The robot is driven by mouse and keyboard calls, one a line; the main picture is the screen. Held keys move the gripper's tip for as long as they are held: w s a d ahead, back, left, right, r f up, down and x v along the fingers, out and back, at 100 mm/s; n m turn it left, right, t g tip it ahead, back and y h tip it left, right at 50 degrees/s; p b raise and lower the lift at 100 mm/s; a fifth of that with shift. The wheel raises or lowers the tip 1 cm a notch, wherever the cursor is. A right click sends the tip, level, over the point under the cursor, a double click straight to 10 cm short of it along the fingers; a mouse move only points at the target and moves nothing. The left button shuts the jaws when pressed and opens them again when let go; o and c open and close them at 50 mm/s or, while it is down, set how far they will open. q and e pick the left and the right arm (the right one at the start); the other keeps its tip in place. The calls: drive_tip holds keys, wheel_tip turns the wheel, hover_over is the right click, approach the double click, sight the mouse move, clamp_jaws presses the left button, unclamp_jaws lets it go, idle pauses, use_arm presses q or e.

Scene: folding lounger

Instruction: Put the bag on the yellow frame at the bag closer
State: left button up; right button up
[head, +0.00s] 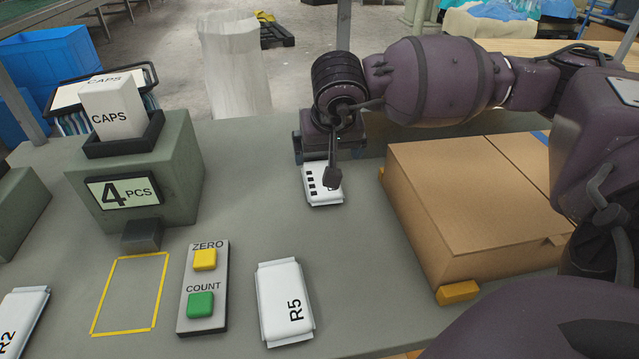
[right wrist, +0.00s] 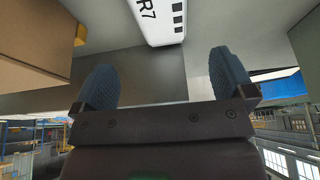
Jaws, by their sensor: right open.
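The yellow frame (head: 131,294) is a bare outline on the grey bench in front of the bag closer (head: 140,170), a grey-green machine reading "4 PCS". Nothing lies inside the frame. A white bag marked R7 (right wrist: 158,20) lies on the bench; its black squares show in the head view (head: 318,187). White bags R5 (head: 285,302) and R2 (head: 18,318) lie nearer. My right gripper (head: 331,150) is at the far side of the R7 bag, open and empty. In the right wrist view its blue fingers (right wrist: 167,72) are apart, with the bag beyond them. My left gripper is not in view.
A panel with yellow ZERO and green COUNT buttons (head: 203,322) stands right of the frame. A CAPS box (head: 112,108) sits in a black tray atop the closer. A cardboard box (head: 465,195) stands at the right, beneath my right arm. Bare bench lies between R7 and R5.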

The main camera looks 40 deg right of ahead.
sight(321, 176)
drive_tip(key=shift+w+d+f, duration=0.1)
drive_tip(key=shift+f, duration=0.35)
drive_tip(key=b+x, duration=0.1)
drive_tip(key=x, duration=0.2)
drive_tip(key=shift+d+f, duration=0.1)
drive_tip(key=shift+f, duration=0.25)
drive_tip(key=shift+w+d+f, duration=0.1)
drive_tip(key=shift+w+f, duration=0.25)
drive_tip(key=shift+f, duration=0.1)
drive_tip(key=shift+w+d+f, duration=0.1)
drive_tip(key=shift+w+f, duration=0.1)
drive_tip(key=shift+f, duration=0.3)
drive_tip(key=b+x, duration=0.1)
drive_tip(key=x, duration=0.2)
drive_tip(key=shift+w+f, duration=0.15)
drive_tip(key=shift+f, duration=0.15)
drive_tip(key=shift+w+d, duration=0.1)
drive_tip(key=shift+w, duration=0.05)
drive_tip(key=shift+c, duration=0.8)
drive_tip(key=c, duration=0.8)
drive_tip(key=shift+r, duration=0.6)
drive_tip(key=shift+c, duration=0.2)
use_arm(q)
drive_tip(key=p, duration=0.3)
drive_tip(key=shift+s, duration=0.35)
use_arm(e)
wheel_tip(321, 176, up, 19)
